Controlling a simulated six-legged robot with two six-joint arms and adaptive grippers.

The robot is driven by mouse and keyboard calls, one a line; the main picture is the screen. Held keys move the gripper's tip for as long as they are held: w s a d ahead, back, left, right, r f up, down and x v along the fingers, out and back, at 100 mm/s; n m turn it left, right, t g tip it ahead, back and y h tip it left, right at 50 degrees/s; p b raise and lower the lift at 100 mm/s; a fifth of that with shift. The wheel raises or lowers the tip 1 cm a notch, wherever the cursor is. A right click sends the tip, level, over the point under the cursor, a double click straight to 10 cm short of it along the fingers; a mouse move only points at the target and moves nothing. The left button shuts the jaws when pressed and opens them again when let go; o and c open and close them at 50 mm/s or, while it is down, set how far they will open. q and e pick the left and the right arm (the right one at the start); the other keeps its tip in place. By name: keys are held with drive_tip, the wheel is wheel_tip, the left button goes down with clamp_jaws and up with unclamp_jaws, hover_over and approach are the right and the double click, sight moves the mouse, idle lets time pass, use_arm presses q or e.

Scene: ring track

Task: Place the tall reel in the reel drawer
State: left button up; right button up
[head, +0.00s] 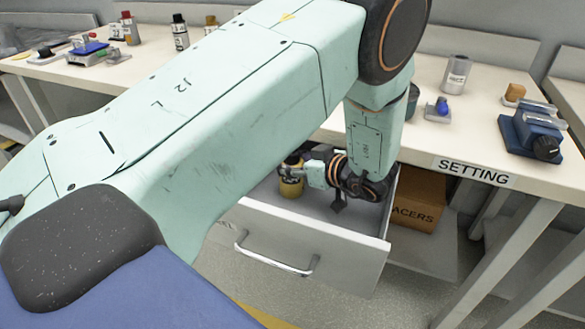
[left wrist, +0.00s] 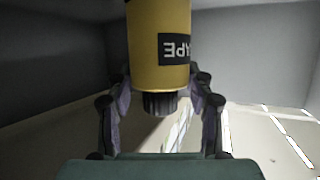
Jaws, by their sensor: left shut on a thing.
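The tall reel (head: 291,187) is a yellow cylinder inside the open drawer (head: 340,250), near its left side in the head view. In the left wrist view the reel (left wrist: 160,45) shows a black label with upside-down lettering and a dark narrow end between the fingers. My left gripper (head: 303,173) is shut on the reel, reaching down into the drawer from the bench side. It also shows in the left wrist view (left wrist: 160,88). I cannot tell if the reel touches the drawer floor. My right gripper is out of view.
The white bench (head: 400,125) with a SETTING label stands above the drawer. A brown box (head: 418,200) marked ACERS is on the shelf right of the drawer. A blue vise (head: 532,135), a grey canister (head: 456,74) and other items stand on the bench.

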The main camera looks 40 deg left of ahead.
use_arm(q)
drive_tip(key=shift+d+r, duration=0.1)
drive_tip(key=shift+r, duration=0.1)
drive_tip(key=shift+f, duration=0.1)
drive_tip(key=o, duration=1.3)
drive_tip(key=shift+f, duration=0.1)
drive_tip(key=shift+d+r+p, duration=0.4)
drive_tip(key=shift+r+p, duration=0.1)
drive_tip(key=shift+p, duration=0.1)
drive_tip(key=p+v, duration=0.3)
drive_tip(key=v, duration=0.1)
drive_tip(key=shift+p+v, duration=1.2)
drive_tip(key=shift+v, duration=0.05)
drive_tip(key=shift+s+f, duration=0.15)
drive_tip(key=shift+f, duration=0.1)
